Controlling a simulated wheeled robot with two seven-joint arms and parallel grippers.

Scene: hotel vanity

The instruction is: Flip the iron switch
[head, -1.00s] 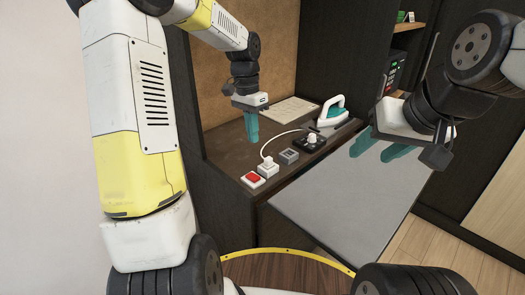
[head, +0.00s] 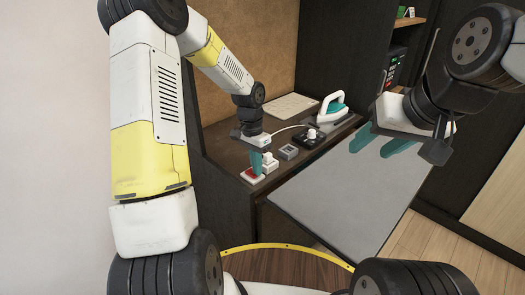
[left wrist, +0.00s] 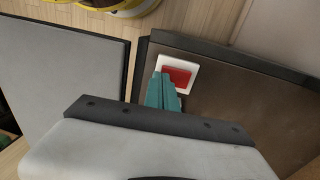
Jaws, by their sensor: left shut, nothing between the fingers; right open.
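The red rocker switch in its white frame (head: 247,175) sits at the near left of the dark counter. It also shows in the left wrist view (left wrist: 179,76). My left gripper (head: 257,170) is shut and empty, pointing down at the switch, with its teal fingers covering part of it. In the left wrist view the left fingertips (left wrist: 167,78) overlap the left part of the red rocker; I cannot tell whether they touch it. The white and teal iron (head: 333,109) stands at the back right of the counter. My right gripper (head: 376,142) is open and empty above the grey board.
A white socket with a plug (head: 269,162), a grey box (head: 289,152) and a black unit with a knob (head: 311,138) stand in a row beyond the switch. A white cord runs behind them. A paper sheet (head: 290,106) lies at the back. The grey board (head: 335,195) is bare.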

